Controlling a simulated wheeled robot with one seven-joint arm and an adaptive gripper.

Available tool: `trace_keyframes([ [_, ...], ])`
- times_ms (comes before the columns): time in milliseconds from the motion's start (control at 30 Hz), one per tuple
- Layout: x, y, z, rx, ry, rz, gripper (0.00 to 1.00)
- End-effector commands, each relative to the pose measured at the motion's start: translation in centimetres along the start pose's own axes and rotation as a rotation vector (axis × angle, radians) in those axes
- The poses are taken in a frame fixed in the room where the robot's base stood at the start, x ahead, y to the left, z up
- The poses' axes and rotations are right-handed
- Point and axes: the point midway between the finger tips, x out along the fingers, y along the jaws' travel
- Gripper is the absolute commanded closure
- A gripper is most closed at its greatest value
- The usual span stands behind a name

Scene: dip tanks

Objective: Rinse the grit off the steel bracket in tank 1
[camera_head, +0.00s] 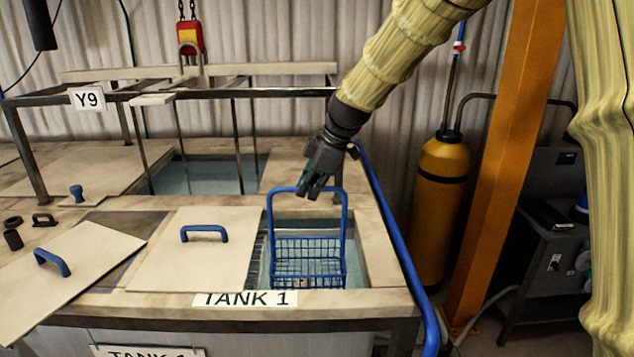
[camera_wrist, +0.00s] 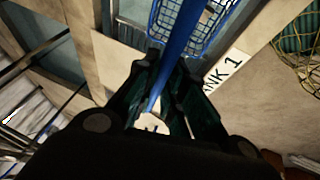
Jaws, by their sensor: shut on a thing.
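A blue wire basket (camera_head: 308,240) with a tall hoop handle hangs upright at the open part of tank 1 (camera_head: 378,250), whose front carries the label TANK 1. Pale blue water shows around and through the mesh. I cannot tell how deep the basket sits. My gripper (camera_head: 314,186) is above the basket, shut on the top bar of its handle. In the wrist view the handle (camera_wrist: 181,45) runs from between my fingers (camera_wrist: 165,88) to the basket mesh (camera_wrist: 163,17). I cannot make out the steel bracket in either view.
A pale lid (camera_head: 195,262) with a blue handle covers the tank beside the opening; another lid (camera_head: 65,275) lies askew at left. A metal frame (camera_head: 230,92) marked Y9 stands over the rear tank. A blue pipe (camera_head: 400,255), yellow cylinder (camera_head: 440,195) and orange post (camera_head: 505,150) stand at right.

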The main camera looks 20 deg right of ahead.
Motion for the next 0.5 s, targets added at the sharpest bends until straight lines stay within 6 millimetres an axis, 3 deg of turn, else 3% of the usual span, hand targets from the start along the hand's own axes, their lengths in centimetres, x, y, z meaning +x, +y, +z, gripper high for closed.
trace_keyframes([
  [500, 5.7, -1.4, 1.8, -0.004, 0.003, -0.002, 1.0],
])
